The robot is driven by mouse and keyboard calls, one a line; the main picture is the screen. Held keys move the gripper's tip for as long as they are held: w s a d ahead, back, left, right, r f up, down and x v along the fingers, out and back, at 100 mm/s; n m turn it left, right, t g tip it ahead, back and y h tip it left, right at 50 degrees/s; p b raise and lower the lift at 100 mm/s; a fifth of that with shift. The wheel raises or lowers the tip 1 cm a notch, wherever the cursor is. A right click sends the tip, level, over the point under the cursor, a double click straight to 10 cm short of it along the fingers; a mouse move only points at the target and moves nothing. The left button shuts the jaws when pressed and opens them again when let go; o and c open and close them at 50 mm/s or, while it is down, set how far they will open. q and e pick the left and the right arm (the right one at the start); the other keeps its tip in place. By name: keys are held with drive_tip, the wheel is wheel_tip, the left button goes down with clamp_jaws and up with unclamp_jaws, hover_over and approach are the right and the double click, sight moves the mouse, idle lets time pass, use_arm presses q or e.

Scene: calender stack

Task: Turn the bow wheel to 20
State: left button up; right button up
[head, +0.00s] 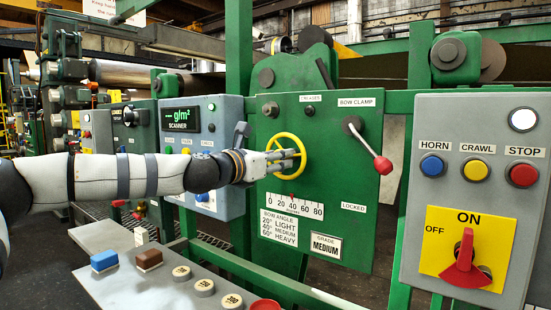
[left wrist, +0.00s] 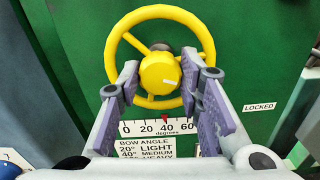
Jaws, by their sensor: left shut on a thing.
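The yellow bow wheel (head: 287,155) is on the green panel (head: 340,240); in the left wrist view its rim and hub (left wrist: 160,73) show clearly. My left gripper (head: 292,158) reaches in from the left, its fingers (left wrist: 158,88) shut on the hub from both sides. Below the wheel is the white degree scale (head: 295,205), from 0 to 80. My right gripper is out of view.
The bow clamp lever with its red knob (head: 383,165) sticks out right of the wheel, above a LOCKED label (head: 353,207). A grey button box (head: 410,250) stands further right. The sloping console (head: 130,272) with blocks and discs lies below my arm.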

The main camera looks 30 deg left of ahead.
use_arm(q)
drive_tip(key=m, duration=3.3)
drive_tip(key=shift+f+m, duration=0.35)
drive_tip(key=shift+m, duration=0.05)
drive_tip(key=m, duration=3.3)
drive_tip(key=shift+r+m, duration=0.4)
